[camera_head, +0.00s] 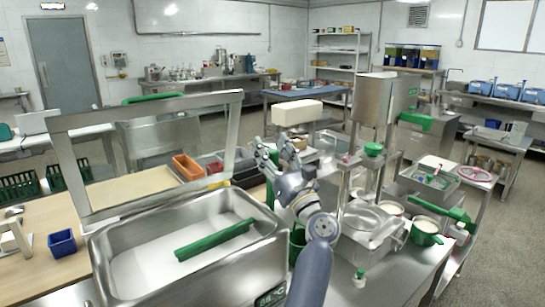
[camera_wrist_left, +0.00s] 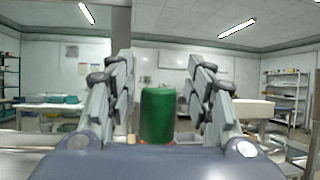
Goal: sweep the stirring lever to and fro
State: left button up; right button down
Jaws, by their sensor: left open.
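An upright green grip (camera_wrist_left: 157,116) stands between the spread fingers of my left gripper (camera_wrist_left: 163,85) in the left wrist view, with visible space on both sides. I take it for the stirring lever's grip, but its shaft is hidden. In the head view my left gripper (camera_head: 268,155) is open beside the steel basin's right end, pointing away. A narrow green upright piece (camera_head: 270,192) shows just below its fingers, partly covered by my wrist. I cannot tell contact there. My right gripper is not in view.
The steel basin (camera_head: 105,262) holds white material and a loose-looking green bar (camera_head: 215,240). A steel frame (camera_head: 68,172) rises behind it. The steel mill with its hopper (camera_head: 362,100) stands close on the right. A white block (camera_head: 297,112) is beyond the gripper.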

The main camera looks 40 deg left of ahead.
pick_arm(q)
notch_tip(320, 180, up, 8)
dwell(0.4)
